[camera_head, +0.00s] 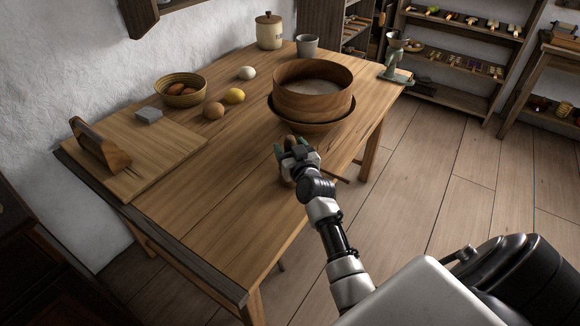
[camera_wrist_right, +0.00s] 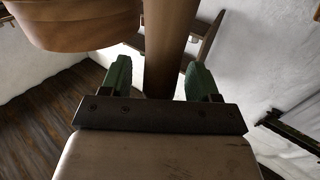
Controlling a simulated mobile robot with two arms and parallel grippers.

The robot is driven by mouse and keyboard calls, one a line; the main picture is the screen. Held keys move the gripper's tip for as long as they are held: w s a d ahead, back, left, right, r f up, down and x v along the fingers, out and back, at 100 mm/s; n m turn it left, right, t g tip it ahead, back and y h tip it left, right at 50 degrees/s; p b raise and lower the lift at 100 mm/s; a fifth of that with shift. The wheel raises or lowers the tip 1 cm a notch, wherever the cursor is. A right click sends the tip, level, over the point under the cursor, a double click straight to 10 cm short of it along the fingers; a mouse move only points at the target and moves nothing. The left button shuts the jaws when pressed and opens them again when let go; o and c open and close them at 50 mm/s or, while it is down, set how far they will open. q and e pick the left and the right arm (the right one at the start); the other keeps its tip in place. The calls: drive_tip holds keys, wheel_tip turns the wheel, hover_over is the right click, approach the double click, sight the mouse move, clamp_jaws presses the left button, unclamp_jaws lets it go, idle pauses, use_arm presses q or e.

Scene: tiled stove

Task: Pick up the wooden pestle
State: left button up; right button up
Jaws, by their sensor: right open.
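My right gripper (camera_head: 298,154) is at the table's right front edge, just in front of the wooden bowl. In the right wrist view my right gripper (camera_wrist_right: 159,80) is open, with one green fingertip on each side of a brown wooden shaft, which looks like the pestle (camera_wrist_right: 164,45). The shaft is between the fingers, with a gap visible on both sides. In the head view the gripper and wrist hide most of it. My left gripper is not in view.
A round wooden sieve (camera_head: 312,98) sits in a wooden bowl (camera_head: 306,127) close behind the gripper. The table's front left (camera_head: 213,216) is bare.

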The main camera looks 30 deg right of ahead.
drive_tip(key=shift+x, duration=0.95)
drive_tip(key=c, duration=1)
